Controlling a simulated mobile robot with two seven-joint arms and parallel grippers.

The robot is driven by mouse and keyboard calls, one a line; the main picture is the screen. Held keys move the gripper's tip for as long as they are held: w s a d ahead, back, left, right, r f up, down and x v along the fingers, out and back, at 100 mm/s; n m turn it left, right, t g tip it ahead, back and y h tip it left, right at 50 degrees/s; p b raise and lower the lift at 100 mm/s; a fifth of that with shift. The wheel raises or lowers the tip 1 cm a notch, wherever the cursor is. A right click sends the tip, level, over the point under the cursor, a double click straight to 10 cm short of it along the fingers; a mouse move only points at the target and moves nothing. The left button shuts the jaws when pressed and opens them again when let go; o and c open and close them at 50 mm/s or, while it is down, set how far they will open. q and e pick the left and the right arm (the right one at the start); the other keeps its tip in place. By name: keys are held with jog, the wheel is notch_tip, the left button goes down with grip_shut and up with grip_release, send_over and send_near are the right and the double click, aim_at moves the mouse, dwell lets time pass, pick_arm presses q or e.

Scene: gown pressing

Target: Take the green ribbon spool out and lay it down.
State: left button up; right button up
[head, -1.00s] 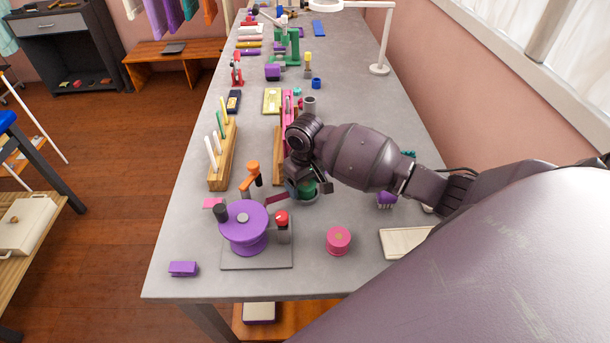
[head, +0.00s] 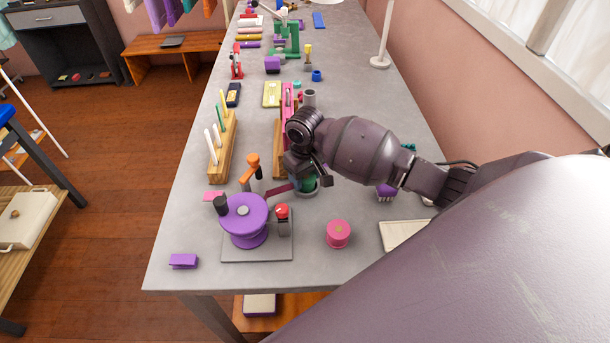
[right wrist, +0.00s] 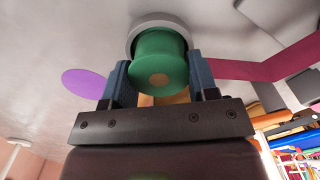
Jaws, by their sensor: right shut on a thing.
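The green ribbon spool (head: 308,184) is at a round light-grey holder (head: 309,194) on the table, partly hidden under my right gripper (head: 307,177). In the right wrist view, the two blue fingers of the gripper (right wrist: 160,78) are shut on opposite sides of the green spool (right wrist: 160,60). The grey rim of the holder (right wrist: 152,23) shows just behind the spool. I cannot tell whether the spool is still seated in the holder or slightly raised. My left gripper is not in view.
A purple round device (head: 244,217) on a grey plate stands to the left, with a dark red strip (head: 279,189) beside the gripper. A pink spool (head: 338,234) stands in front. A wooden peg rack (head: 222,155) is farther left. Bare tabletop lies around the pink spool.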

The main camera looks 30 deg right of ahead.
jog(key=shift+r, duration=1.6)
jog(key=shift+r, duration=0.45)
